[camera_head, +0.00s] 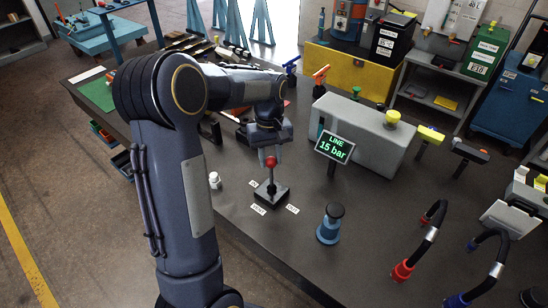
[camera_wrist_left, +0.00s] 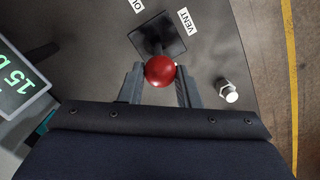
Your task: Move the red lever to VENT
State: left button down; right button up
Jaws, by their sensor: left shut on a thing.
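The red lever's ball knob (camera_head: 271,162) sits on a dark stem above a black square base (camera_head: 273,195) on the bench. The stem looks about upright in the head view. White labels lie around the base. In the wrist view one reads VENT (camera_wrist_left: 187,20) and a cut-off one starts with OU (camera_wrist_left: 137,6). My left gripper (camera_head: 270,150) reaches down from above with its fingers on either side of the red knob (camera_wrist_left: 160,70), shut on it. The display (camera_head: 335,147) reads LINE 15 bar. My right gripper is not in view.
A blue cylinder with a dark top (camera_head: 330,224) stands to the right. A grey manifold block (camera_head: 362,133) is behind the display. Hoses with red (camera_head: 403,268) and blue ends are at the right.

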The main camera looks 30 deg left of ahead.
pick_arm(q)
jog(key=c, duration=1.1)
grip_release()
jog(key=shift+s+a+f, duration=0.1)
jog(key=shift+a+f, duration=0.1)
jog(key=shift+a, duration=0.1)
jog(key=shift+o, duration=0.2)
jog(key=shift+d+r, duration=0.1)
jog(key=shift+r, duration=0.1)
jog(key=r, duration=0.7)
jog(key=shift+w+a+b, duration=0.25)
jog(key=shift+w+b, duration=0.05)
jog(key=shift+b, duration=0.05)
jog(key=shift+r, duration=0.25)
